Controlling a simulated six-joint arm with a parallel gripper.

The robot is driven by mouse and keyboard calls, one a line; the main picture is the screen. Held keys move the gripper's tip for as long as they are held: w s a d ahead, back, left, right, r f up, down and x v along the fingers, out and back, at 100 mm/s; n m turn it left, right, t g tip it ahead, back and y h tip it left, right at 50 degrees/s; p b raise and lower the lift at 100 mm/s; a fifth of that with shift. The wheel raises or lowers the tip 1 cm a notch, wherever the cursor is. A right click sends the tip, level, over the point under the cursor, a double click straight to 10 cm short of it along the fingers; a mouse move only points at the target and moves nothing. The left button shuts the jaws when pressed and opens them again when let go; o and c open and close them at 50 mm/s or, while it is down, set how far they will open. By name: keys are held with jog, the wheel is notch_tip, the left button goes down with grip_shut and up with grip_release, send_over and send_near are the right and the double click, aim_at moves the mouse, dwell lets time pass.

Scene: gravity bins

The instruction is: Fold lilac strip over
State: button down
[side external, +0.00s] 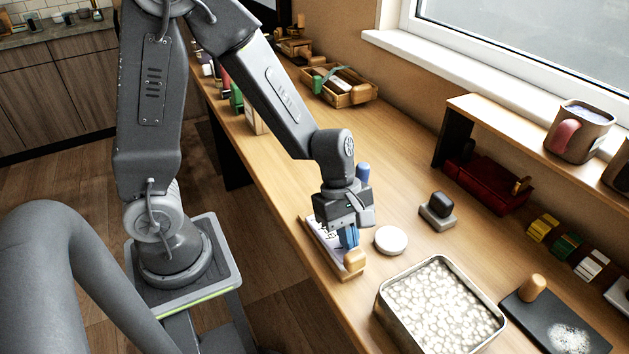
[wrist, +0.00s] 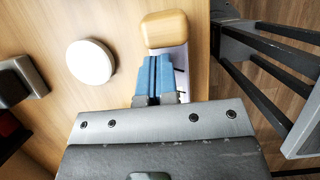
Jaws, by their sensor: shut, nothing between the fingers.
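A pale lilac strip (side external: 322,236) lies on a narrow wooden board near the table's front edge in the side view. In the wrist view a sliver of the strip (wrist: 183,82) shows beside my fingers; the rest is hidden under my gripper. A rounded wooden block (side external: 354,259) sits at the board's near end; it also shows in the wrist view (wrist: 165,29), just beyond the fingertips. My gripper (side external: 349,245), with blue fingers, points down over the strip close to the block. The fingers (wrist: 154,60) are shut and empty. I cannot tell whether they touch the strip.
A white round disc (side external: 390,240) lies right of the board. A metal tin of pale pellets (side external: 383,306) stands nearer the camera. A dark block on a grey base (side external: 438,212) sits behind the disc. The table's front edge is close beside the board.

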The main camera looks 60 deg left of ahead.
jog(key=shift+v, duration=2)
jog(key=shift+w, duration=0.1)
jog(key=v, duration=1.4)
jog(key=s+r+m+t+y, duration=0.1)
jog(key=s+m+t+y, duration=0.3)
jog(key=s+m, duration=0.5)
jog(key=m+t, duration=0.1)
jog(key=m, duration=0.8)
jog(key=shift+s+a+r+t, duration=0.15)
jog(key=shift+a+r+t, duration=0.05)
jog(key=shift+r+t, duration=0.15)
